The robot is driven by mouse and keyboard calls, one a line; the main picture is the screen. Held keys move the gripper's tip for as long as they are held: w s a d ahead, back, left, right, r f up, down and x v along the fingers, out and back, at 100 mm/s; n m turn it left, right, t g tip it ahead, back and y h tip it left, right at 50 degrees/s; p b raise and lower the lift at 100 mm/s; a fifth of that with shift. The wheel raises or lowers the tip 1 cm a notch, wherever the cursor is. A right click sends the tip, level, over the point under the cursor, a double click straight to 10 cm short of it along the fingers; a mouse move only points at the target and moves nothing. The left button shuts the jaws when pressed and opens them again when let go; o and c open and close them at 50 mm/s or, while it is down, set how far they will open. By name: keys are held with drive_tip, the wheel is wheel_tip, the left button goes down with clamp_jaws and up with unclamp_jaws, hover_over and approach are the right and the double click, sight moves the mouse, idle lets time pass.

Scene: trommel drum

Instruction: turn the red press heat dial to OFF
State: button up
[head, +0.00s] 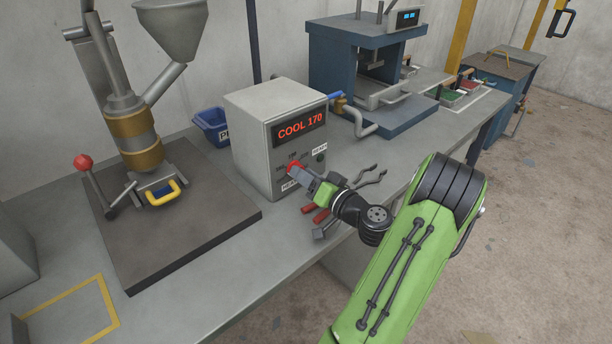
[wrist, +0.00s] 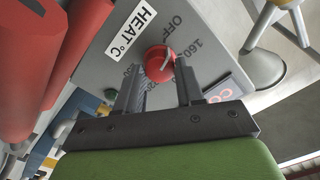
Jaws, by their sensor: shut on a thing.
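The red press heat dial (wrist: 158,66) is a round knob on the front of a grey control box (head: 252,140). In the wrist view, OFF and 160 are printed around the dial, with more markings partly hidden by my fingers. A pale mark on the dial points roughly between OFF and 160. My gripper (wrist: 160,76) is shut on the dial, one finger on each side. In the head view, my gripper (head: 298,172) reaches the box front from the right and partly covers the dial. The box's display (head: 299,127) reads COOL 170 in red.
A press with a red-knobbed lever (head: 84,162) stands on the left. A blue bin (head: 211,127) is behind the box. Red-handled tools (head: 316,213) lie on the bench below my gripper. A blue press frame (head: 345,60) stands at the back right.

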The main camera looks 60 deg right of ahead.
drive_tip(key=shift+f, duration=0.1)
idle(0.3)
drive_tip(key=o, duration=1)
drive_tip(key=shift+o, duration=0.2)
drive_tip(key=p+v, duration=0.2)
drive_tip(key=v, duration=1.3)
drive_tip(key=shift+s, duration=0.4)
drive_tip(key=shift+a, duration=0.1)
